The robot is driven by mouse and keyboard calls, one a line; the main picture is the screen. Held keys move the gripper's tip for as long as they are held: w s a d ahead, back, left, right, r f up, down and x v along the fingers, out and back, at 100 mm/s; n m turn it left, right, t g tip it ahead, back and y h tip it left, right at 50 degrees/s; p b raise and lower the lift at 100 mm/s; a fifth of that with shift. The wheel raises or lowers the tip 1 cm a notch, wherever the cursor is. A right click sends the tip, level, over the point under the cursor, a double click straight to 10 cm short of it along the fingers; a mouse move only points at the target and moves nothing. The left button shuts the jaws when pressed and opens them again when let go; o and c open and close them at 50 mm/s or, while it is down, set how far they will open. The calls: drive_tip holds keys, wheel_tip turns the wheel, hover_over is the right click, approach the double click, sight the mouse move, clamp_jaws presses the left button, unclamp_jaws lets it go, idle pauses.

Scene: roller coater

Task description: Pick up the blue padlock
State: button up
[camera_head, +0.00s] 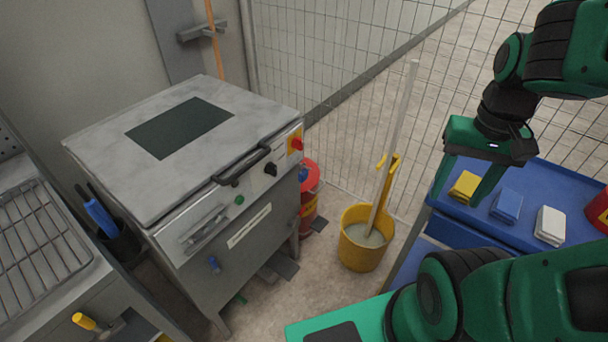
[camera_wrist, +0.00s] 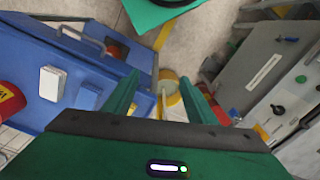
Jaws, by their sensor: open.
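A small blue piece (camera_head: 213,264) hangs on the front of the metal machine, low and left of its white label; it also shows in the wrist view (camera_wrist: 287,39). It may be the blue padlock, but it is too small to tell. A blue block (camera_head: 507,205) lies on the blue cart between a yellow block (camera_head: 465,186) and a white block (camera_head: 550,226); I cannot tell if it is a padlock. My gripper (camera_head: 455,200) is open and empty, pointing down above the cart's left edge, left of the blue block. Its fingers show apart in the wrist view (camera_wrist: 158,80).
The metal machine (camera_head: 190,140) stands left. A yellow bucket (camera_head: 362,248) with a mop stands on the floor between it and the blue cart (camera_head: 540,180). A red container (camera_head: 309,200) stands beside the machine. Wire fencing (camera_head: 330,90) is behind. A wire rack (camera_head: 40,225) is at far left.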

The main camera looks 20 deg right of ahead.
drive_tip(key=w+f+m, duration=0.3)
drive_tip(key=w+f, duration=0.1)
drive_tip(key=w, duration=0.5)
drive_tip(key=m+t+y, duration=0.5)
drive_tip(key=m+t, duration=0.2)
drive_tip(key=m, duration=1.2)
approach(305, 172)
drive_tip(key=shift+x, duration=5.6)
drive_tip(key=c, duration=1.2)
